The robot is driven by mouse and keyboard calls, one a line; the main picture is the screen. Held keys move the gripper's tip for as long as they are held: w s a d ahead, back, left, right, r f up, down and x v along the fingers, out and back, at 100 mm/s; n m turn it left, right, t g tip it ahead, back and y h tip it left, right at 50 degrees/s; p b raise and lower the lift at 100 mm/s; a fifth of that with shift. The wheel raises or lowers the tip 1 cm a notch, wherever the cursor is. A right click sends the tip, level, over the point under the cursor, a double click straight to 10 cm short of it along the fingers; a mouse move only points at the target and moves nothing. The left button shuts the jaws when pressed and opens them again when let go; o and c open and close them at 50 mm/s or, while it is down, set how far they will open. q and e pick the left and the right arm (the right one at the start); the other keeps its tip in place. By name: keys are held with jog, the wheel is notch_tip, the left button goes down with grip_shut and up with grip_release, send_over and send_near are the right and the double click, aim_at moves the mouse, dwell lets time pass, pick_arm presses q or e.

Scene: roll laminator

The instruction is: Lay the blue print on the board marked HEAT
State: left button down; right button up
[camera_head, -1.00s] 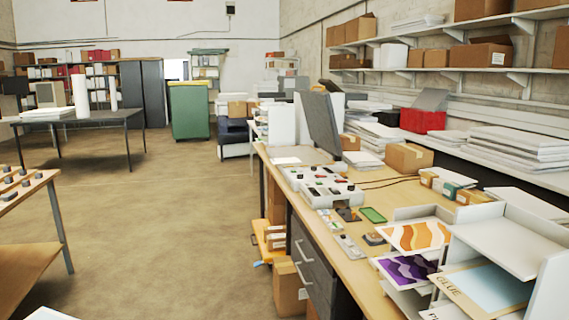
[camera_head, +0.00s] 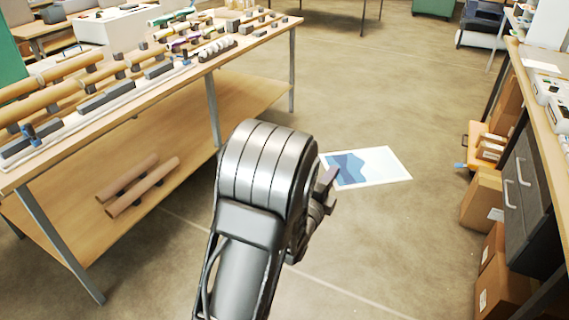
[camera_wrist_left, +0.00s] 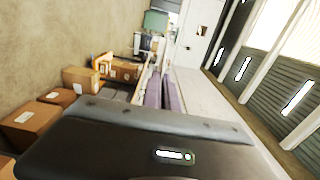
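The blue print (camera_head: 372,166) is a pale sheet with darker blue shapes and a white border. It shows in the head view, flat, above the floor's background. My left gripper (camera_head: 327,184) is at the print's left edge and appears shut on it; the finger covers part of that edge. The rest of the gripper is hidden behind my wrist. In the left wrist view, the two fingers (camera_wrist_left: 161,92) show close together, and I cannot make out the print clearly. The board marked HEAT cannot be made out in either view. My right gripper is out of view.
A wooden table (camera_head: 150,92) with rolls and small parts stands at left, with a lower shelf (camera_head: 110,225) holding two brown rolls. A workbench with drawers (camera_head: 522,190) and cardboard boxes (camera_head: 483,198) lines the right. The floor between is open.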

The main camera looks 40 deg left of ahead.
pick_arm(q)
jog(key=w+d+f+m+h, duration=0.1)
jog(key=w+d+f+h, duration=0.1)
jog(key=d, duration=0.6)
jog(key=w+d+f+m+h, duration=0.1)
jog(key=d+f+h, duration=0.1)
jog(key=d, duration=0.6)
jog(key=shift+w+d+f+m, duration=0.3)
jog(key=shift+w+d+f, duration=0.05)
jog(key=shift+f, duration=0.05)
jog(key=shift+a, duration=0.1)
